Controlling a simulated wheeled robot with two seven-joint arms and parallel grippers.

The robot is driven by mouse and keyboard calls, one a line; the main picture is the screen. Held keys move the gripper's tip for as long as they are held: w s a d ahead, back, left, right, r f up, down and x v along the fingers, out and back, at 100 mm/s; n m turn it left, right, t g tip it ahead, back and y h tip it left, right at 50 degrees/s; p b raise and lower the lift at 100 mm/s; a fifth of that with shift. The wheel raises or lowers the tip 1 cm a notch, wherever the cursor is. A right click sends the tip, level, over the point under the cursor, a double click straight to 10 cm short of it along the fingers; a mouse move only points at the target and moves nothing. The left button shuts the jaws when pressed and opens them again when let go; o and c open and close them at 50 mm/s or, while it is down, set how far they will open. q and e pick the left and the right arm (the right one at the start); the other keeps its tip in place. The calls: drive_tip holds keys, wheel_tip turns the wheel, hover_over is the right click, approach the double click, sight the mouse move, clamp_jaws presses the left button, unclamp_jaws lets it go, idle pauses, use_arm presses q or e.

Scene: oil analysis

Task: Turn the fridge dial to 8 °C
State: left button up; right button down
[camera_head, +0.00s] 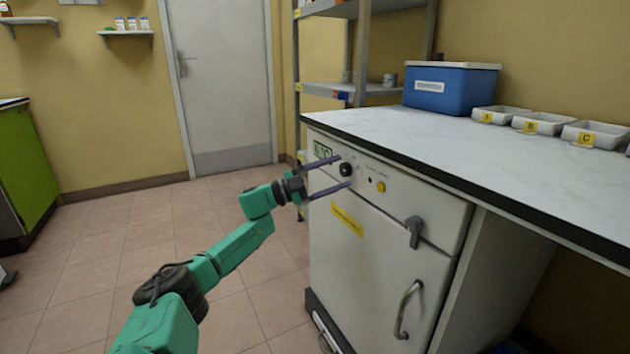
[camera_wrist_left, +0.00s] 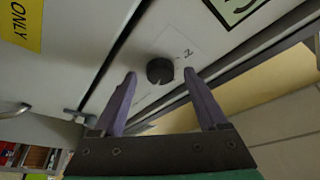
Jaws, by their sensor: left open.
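The white fridge (camera_head: 375,258) stands under the counter, with a control panel along its top. The black dial (camera_head: 346,169) sits on that panel, right of a small green display (camera_head: 323,151) that seems to read 6 °C. My left gripper (camera_head: 345,172) is open, its two fingers pointing at the panel, one above and one below the dial. In the left wrist view the dial (camera_wrist_left: 160,70) lies ahead of and between the open fingertips (camera_wrist_left: 160,78), with no contact visible. The display (camera_wrist_left: 236,8) is partly cut off there. My right gripper is in neither view.
A yellow button (camera_head: 381,187) and a dark latch handle (camera_head: 415,232) are on the fridge front, with a curved door handle (camera_head: 407,310) below. The counter (camera_head: 400,133) overhangs the panel. A blue box (camera_head: 450,88) and labelled white trays (camera_head: 540,123) stand on it.

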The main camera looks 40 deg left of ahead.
use_arm(q)
drive_tip(key=p+v, duration=0.2)
drive_tip(key=v, duration=1.2)
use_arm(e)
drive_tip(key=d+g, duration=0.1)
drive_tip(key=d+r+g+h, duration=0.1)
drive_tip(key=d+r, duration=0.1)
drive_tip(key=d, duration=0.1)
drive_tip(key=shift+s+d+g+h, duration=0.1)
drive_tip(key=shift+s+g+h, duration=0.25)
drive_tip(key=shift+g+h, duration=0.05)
use_arm(q)
drive_tip(key=shift+w, duration=0.1)
